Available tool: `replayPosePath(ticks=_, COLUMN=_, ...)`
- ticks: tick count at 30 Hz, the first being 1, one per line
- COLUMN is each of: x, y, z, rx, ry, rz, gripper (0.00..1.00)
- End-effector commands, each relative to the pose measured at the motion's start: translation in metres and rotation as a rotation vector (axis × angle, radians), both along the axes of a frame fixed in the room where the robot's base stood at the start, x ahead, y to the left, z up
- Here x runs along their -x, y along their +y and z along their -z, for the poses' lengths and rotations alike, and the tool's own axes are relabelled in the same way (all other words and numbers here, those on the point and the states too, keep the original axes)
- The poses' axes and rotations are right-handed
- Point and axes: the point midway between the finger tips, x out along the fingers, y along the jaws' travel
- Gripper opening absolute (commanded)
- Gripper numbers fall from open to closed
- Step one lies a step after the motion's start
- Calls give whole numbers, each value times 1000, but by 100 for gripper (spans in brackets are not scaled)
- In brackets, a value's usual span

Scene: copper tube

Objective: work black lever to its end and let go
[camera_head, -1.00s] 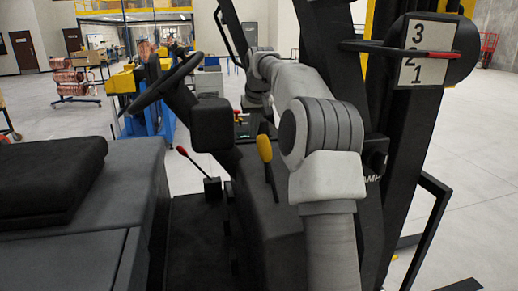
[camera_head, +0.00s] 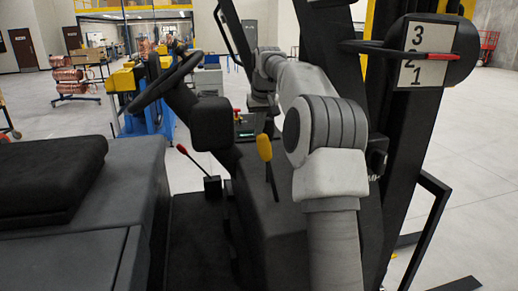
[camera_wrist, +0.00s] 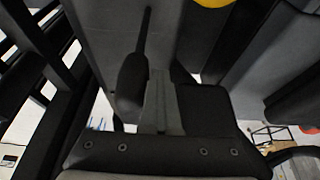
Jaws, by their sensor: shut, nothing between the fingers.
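The black lever (camera_wrist: 132,80) shows in the wrist view as a thin dark stem with a thicker black grip. Its grip is just left of my gripper (camera_wrist: 159,76), whose fingers are shut with nothing between them. The grip appears very close beside the fingers; I cannot tell whether they touch. In the head view my arm reaches away over the dark console, and I cannot make out my gripper or the black lever there.
A yellow-knobbed lever (camera_head: 265,148) stands on the console left of my arm. A red-knobbed lever (camera_head: 183,150) and a steering wheel (camera_head: 167,80) are farther left. A black mast (camera_head: 407,145) with a numbered plate (camera_head: 425,54) stands at right. A dark seat (camera_head: 50,178) fills the lower left.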

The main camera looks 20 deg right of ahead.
Motion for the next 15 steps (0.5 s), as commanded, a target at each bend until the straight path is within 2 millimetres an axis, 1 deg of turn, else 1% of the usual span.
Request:
replayPosePath(ticks=2, x=0, y=1, z=1, rx=3, ry=4, rz=2, gripper=0)
replayPosePath(ticks=15, x=-6, y=28, z=0, rx=3, ry=0, rz=1, gripper=0)
